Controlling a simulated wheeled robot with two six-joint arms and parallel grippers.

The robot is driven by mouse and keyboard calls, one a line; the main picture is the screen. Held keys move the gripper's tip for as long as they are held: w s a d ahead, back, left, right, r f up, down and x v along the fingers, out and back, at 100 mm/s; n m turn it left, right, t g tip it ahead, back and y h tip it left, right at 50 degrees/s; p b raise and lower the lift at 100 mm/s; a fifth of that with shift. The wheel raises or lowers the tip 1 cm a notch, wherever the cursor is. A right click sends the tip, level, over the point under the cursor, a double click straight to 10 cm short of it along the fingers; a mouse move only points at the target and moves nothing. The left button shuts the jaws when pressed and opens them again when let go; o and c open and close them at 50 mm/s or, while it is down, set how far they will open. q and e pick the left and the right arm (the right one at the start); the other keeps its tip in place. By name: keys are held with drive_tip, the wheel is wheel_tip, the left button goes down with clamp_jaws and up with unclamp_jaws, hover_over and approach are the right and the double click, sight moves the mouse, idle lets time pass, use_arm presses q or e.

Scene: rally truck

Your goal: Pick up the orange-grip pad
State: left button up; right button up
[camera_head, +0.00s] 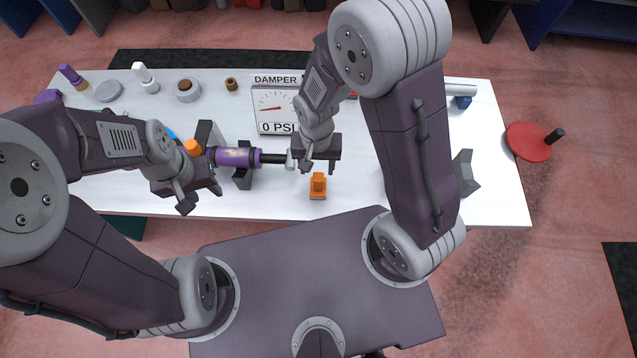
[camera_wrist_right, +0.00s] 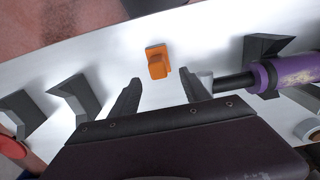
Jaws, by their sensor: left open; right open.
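The orange-grip pad (camera_head: 318,187) stands on the white table near its front edge, its orange grip upright on a flat base. It also shows in the right wrist view (camera_wrist_right: 158,62), ahead of the fingertips and between their lines. My right gripper (camera_head: 316,168) is open and empty, just behind the pad in the head view and apart from it. Its two fingers show in the right wrist view (camera_wrist_right: 158,85) with bare table between them. My left gripper (camera_head: 198,203) is open and empty at the table's front edge, left of the pad.
A purple damper (camera_head: 235,157) lies on dark cradles (camera_head: 242,178) left of the pad, its rod end close to my right gripper. A gauge board (camera_head: 272,108) reading 0 PSI stands behind. A grey block (camera_head: 466,172) is at right. A red disc (camera_head: 528,142) is beyond the table's right edge.

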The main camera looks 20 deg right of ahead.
sight(318, 177)
wheel_tip(318, 177, down, 3)
drive_tip(key=shift+s+d+r, duration=0.1)
drive_tip(key=shift+r, duration=0.05)
drive_tip(key=shift+d+f, duration=0.3)
drive_tip(key=shift+f, duration=0.05)
drive_tip(key=f, duration=0.4)
drive_tip(key=shift+a, duration=0.25)
drive_tip(key=shift+f, duration=0.45)
drive_tip(key=shift+d, duration=0.1)
drive_tip(key=shift+c, duration=0.9)
clamp_jaws()
